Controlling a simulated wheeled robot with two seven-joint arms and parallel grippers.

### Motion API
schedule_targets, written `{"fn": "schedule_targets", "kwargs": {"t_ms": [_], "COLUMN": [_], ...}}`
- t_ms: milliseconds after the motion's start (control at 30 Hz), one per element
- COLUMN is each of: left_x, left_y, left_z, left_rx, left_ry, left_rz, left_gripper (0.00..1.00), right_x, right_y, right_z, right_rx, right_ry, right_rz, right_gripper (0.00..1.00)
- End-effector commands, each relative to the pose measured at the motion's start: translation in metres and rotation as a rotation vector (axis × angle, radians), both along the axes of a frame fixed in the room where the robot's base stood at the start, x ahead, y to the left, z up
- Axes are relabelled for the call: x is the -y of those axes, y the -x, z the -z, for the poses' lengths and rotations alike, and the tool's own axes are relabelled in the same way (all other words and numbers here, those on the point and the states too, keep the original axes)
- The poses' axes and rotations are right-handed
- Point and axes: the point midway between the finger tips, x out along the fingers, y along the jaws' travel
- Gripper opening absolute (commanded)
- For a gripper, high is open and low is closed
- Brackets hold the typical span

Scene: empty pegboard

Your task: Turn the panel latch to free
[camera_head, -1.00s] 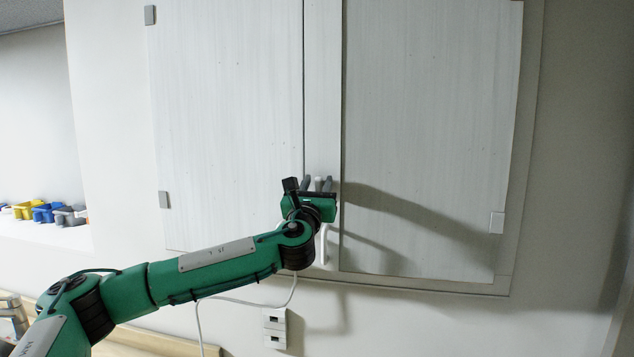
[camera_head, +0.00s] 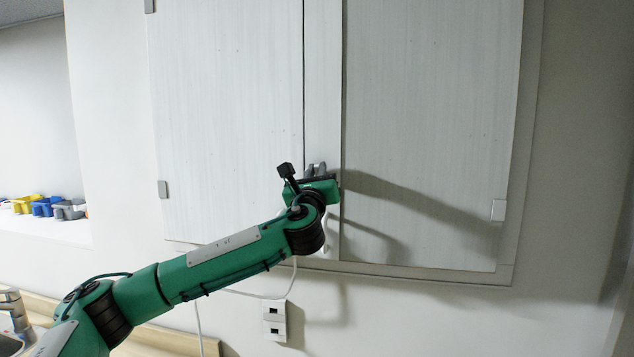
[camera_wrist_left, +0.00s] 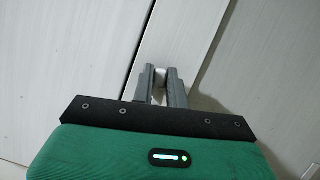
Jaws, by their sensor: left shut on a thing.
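The panel latch is a small white part (camera_wrist_left: 160,78) at the seam between the two pale panels. In the wrist view it shows between the two grey fingers of my left gripper (camera_wrist_left: 161,74), which is shut on it. In the head view my left gripper (camera_head: 316,170) is at the strip between the left panel (camera_head: 230,110) and the right panel (camera_head: 425,100). Most of the latch is hidden there behind the gripper and wrist; a white bit (camera_head: 327,240) shows below. Both panels lie flat in their frame. My right gripper is not in view.
Grey tabs (camera_head: 163,190) sit at the panel edges. A white socket plate (camera_head: 275,320) with a cable is on the wall below. Coloured bins (camera_head: 44,207) stand on a ledge at the far left, above a tap (camera_head: 14,308). The right wall is clear.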

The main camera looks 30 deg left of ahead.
Motion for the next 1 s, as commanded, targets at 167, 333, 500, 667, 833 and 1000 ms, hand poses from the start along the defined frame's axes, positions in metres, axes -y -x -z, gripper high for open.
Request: {"fn": "schedule_targets", "kwargs": {"t_ms": [167,333,500,667,833,1000], "left_x": [0.000,-0.001,-0.002,-0.002,-0.003,-0.004], "left_y": [0.000,0.000,0.000,0.000,0.000,0.000], "left_z": [0.008,0.008,0.007,0.007,0.008,0.008], "left_rx": [0.040,0.080,0.120,0.158,0.198,0.238], "left_ry": [0.163,0.320,0.476,0.624,0.780,0.933], "left_rz": [0.001,0.002,0.001,0.001,0.002,-0.001], "left_gripper": [0.00,0.00,0.00,0.00,0.00,0.00], "right_x": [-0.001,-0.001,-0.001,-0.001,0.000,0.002], "right_y": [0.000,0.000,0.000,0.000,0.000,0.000], "right_z": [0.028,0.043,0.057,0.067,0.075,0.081], "right_rx": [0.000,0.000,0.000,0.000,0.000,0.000], "right_ry": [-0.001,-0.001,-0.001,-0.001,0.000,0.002], "right_rz": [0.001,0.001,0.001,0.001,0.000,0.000], "right_gripper": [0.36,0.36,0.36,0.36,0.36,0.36]}}
